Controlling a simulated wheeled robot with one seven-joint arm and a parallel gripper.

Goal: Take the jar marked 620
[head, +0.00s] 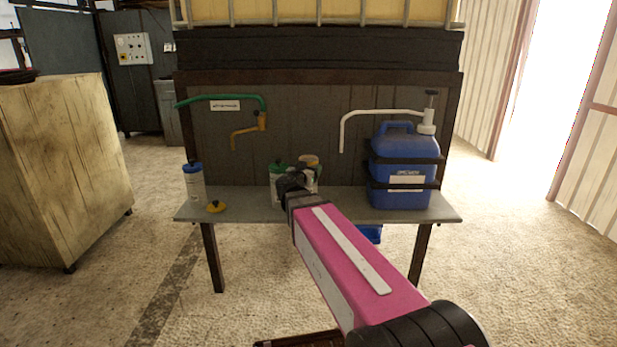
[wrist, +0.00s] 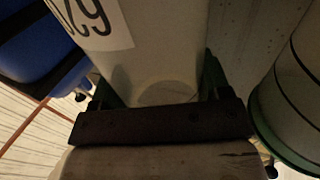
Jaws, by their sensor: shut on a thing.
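My gripper (head: 293,184) is shut on a white jar (wrist: 165,50), one finger on each side of it in the wrist view. The jar's label shows large dark digits, turned and partly cut off by the frame edge; a 2 is clear, the rest is hard to read. In the head view this jar appears to be the one with the ochre lid (head: 309,160), mostly hidden behind my gripper. A jar with a green lid (head: 277,168) stands close to its left. The green-rimmed jar (wrist: 290,100) is at the right in the wrist view, apart from my gripper.
A grey shelf (head: 245,205) carries the jars. A blue canister (head: 405,165) with a pump stands at right, strapped. A white bottle with a blue cap (head: 193,182) and a yellow cap (head: 216,206) are at left. Green (head: 225,97) and white (head: 380,113) pipes hang above.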

